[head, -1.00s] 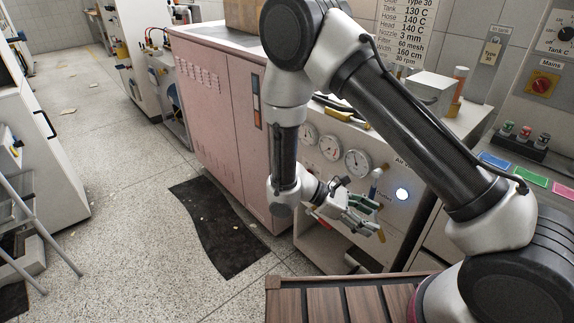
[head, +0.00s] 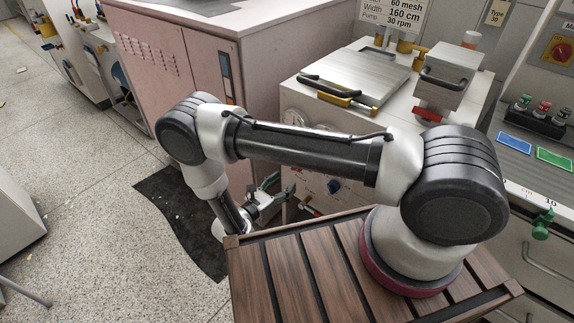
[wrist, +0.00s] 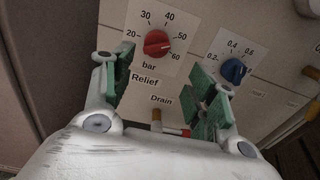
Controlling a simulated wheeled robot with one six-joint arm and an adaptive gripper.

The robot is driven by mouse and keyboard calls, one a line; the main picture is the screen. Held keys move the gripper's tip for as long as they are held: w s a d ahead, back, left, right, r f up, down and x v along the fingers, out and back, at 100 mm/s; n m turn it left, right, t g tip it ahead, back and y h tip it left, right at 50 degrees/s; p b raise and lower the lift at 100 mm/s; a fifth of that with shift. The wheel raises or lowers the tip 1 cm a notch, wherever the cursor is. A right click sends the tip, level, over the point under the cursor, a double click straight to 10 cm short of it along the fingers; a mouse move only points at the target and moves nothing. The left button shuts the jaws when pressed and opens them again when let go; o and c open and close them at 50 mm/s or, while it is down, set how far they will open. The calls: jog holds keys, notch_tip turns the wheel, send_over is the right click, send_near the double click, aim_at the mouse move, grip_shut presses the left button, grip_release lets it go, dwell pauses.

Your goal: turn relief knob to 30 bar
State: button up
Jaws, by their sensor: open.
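The red relief knob (wrist: 156,43) sits on a white dial plate on the panel, with marks from 20 to 60 around it and "bar" and "Relief" below. Its pale mark seems to point right, near 60. My gripper (wrist: 163,88) is open, its green fingers spread below and either side of the knob in the picture, with nothing between them. I cannot tell the remaining distance to the panel. In the head view my gripper (head: 270,197) is low beside the machine front, and my arm hides the red knob.
A blue knob (wrist: 234,70) with a 0.2 to 0.6 scale is close to the right finger. A small drain valve (wrist: 157,120) with a red-tipped lever lies below. The pink cabinet (head: 180,60) stands left of the machine. A dark mat (head: 180,215) lies on the floor.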

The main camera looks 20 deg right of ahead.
jog(key=x, duration=0.7)
jog(key=shift+w+r+t, duration=0.3)
jog(key=shift+w+r, duration=0.1)
jog(key=shift+w, duration=0.15)
jog(key=c, duration=1)
